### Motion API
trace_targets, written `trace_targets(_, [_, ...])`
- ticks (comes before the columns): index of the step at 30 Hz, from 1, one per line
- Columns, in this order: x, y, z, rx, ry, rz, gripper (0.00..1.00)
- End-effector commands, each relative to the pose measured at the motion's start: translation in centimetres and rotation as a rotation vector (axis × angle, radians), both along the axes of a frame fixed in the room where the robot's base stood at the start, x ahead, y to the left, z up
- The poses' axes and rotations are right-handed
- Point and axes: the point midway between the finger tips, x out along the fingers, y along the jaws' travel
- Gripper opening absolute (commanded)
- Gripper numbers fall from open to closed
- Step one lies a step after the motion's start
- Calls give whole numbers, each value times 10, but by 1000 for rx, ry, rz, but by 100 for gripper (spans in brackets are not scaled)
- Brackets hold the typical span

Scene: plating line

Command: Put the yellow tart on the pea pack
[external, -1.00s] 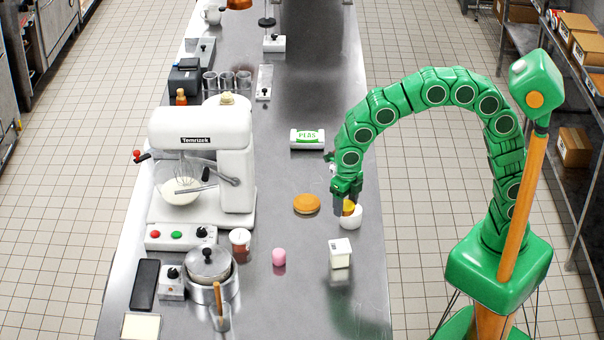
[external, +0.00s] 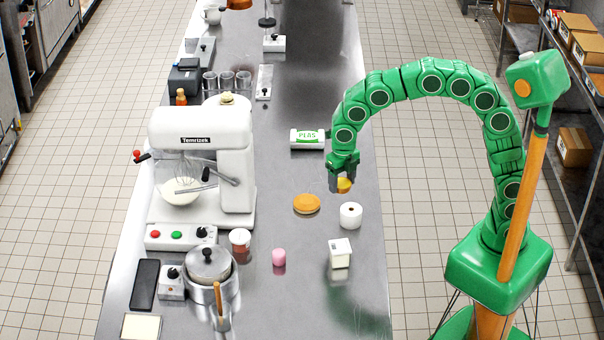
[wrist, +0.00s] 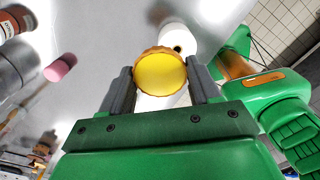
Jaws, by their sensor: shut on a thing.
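The yellow tart (external: 344,185) is held between the fingers of my gripper (external: 340,182), above the steel counter. In the wrist view the tart (wrist: 160,74) shows its round yellow top and brown crust, with a finger of my gripper (wrist: 160,88) on each side. The pea pack (external: 307,138), white with a green PEAS label, lies on the counter behind my gripper and to its left. The pea pack does not show clearly in the wrist view.
A white roll (external: 351,215) stands just in front of my gripper. An orange-brown round cake (external: 306,204) lies to its left. A white carton (external: 340,252) and a pink piece (external: 279,257) stand nearer. The white mixer (external: 215,165) is at left. The counter around the pea pack is clear.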

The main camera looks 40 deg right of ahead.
Motion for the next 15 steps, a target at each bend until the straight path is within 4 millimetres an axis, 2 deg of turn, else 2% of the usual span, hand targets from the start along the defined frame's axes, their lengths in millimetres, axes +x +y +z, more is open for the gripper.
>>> trace_targets(1, [15, -8, 1, -1, 0, -34, 50])
trace_targets(3, [32, -18, 3, -2, 1, -75, 50])
trace_targets(15, [122, -88, 14, -2, 3, -300, 50])
